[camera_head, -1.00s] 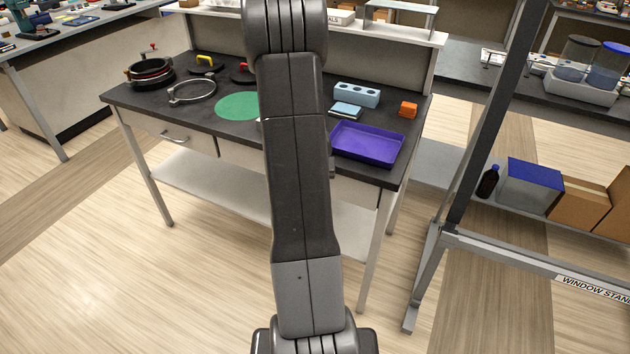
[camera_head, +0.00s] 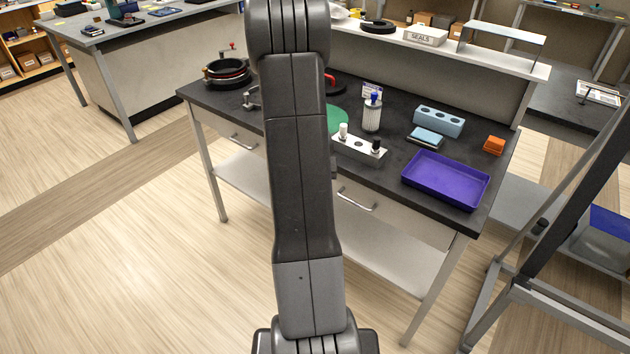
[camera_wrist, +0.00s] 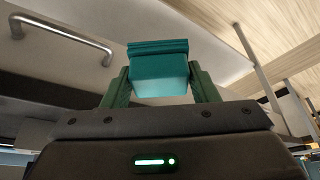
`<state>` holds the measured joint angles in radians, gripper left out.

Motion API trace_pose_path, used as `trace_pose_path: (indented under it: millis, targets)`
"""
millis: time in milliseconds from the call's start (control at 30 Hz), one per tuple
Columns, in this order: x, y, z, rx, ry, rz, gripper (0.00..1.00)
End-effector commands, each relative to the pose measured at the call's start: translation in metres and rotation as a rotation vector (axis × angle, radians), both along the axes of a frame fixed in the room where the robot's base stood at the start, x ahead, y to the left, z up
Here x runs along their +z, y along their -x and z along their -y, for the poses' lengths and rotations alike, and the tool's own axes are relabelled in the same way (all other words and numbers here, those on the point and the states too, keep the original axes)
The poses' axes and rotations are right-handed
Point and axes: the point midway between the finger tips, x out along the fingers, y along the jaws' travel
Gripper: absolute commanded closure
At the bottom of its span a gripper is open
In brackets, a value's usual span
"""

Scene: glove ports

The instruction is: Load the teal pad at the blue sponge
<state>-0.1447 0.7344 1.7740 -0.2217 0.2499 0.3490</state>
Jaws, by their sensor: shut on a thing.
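My gripper (camera_wrist: 158,72) is shut on a teal pad (camera_wrist: 160,84), a block with a darker top edge, held between two dark green fingers in the wrist view. In the head view my arm hides the gripper and the pad. A flat light-blue piece (camera_head: 426,135), which looks like the blue sponge, lies on the dark worktable (camera_head: 395,190), right of my arm. It is in front of a light-blue block with holes (camera_head: 438,120). The sponge is not seen in the wrist view.
A purple tray (camera_head: 445,180) sits at the table's front right, with an orange block (camera_head: 494,145) behind it. A white holder (camera_head: 358,149), a capped bottle (camera_head: 372,113) and a green disc (camera_head: 337,117) are nearer my arm. A dark stand frame (camera_head: 560,220) rises at right.

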Motion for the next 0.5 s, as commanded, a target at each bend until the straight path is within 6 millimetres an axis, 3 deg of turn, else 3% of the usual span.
trace_pose_path:
  millis: [100, 367, 500]
  targets:
    - [0.016, 0.0, 0.0, 0.0, 0.0, 0.0, 0.65]
    - [0.045, 0.021, 0.064, -0.169, 0.0, 0.004, 0.65]
    - [0.071, 0.037, 0.11, -0.295, 0.0, 0.005, 0.65]
